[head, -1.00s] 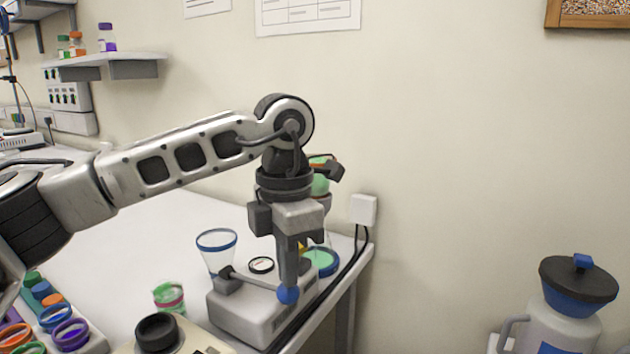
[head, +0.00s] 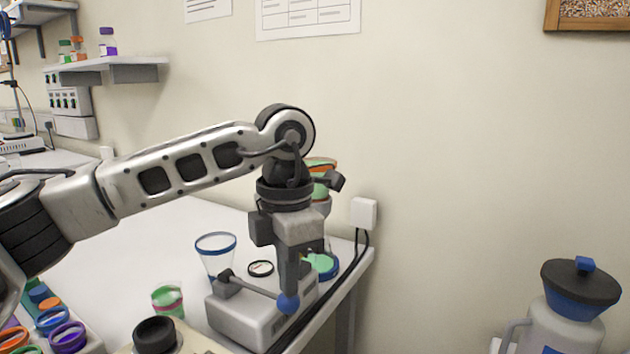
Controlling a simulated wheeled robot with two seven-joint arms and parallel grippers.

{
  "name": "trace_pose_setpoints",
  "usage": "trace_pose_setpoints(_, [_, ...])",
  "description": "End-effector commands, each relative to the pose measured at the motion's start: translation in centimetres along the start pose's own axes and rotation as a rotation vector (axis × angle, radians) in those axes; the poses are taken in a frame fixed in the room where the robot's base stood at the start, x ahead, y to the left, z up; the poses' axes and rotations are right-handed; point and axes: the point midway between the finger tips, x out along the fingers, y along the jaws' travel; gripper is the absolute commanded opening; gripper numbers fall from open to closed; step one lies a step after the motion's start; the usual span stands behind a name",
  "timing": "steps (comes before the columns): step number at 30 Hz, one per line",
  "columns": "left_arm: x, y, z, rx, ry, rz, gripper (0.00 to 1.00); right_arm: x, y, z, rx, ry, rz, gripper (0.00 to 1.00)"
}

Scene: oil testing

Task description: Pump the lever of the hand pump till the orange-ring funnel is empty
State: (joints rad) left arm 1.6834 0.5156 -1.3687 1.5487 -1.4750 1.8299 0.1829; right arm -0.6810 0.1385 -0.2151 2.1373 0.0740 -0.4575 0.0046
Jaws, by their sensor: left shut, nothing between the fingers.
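The hand pump (head: 245,323) is a pale grey box near the bench's right edge. Its thin lever (head: 255,287) runs right from a dark pivot and ends in a blue ball (head: 288,304). My left gripper (head: 288,290) points down, its fingers shut and empty, with the tips at the top of the ball. I cannot tell whether they touch it. Behind my wrist, a vessel with an orange rim and green inside (head: 322,164) shows partly, probably the orange-ring funnel. Its level is not clear. My right gripper is not in view.
A blue-rimmed clear funnel (head: 215,245) stands behind the pump. A green-filled, blue-rimmed dish (head: 322,265) is right of my fingers. A cup with green and pink (head: 167,300) stands left. Black cables run along the bench's right edge by a wall socket (head: 364,213).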

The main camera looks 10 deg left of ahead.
Motion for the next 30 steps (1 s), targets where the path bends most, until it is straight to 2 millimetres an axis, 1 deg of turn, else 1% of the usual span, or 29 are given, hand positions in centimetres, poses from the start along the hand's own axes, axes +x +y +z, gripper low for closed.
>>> trace_pose_setpoints(1, [-0.8, 0.2, -0.1, -0.002, 0.002, 0.001, 0.0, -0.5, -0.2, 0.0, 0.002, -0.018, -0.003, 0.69])
trace_pose_setpoints(3, [-1.5, 0.3, -0.2, -0.003, 0.001, 0.001, 0.0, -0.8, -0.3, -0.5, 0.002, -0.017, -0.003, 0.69])
trace_pose_setpoints(21, [-7.3, 1.5, -0.9, -0.003, 0.0, 0.0, 0.0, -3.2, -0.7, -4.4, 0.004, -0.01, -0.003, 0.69])
trace_pose_setpoints(24, [-7.6, 1.6, -0.9, -0.002, 0.0, 0.0, 0.0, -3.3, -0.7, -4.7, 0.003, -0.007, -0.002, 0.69])
trace_pose_setpoints(30, [-7.5, 1.6, -0.9, -0.001, 0.0, 0.0, 0.0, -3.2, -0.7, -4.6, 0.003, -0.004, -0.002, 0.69])
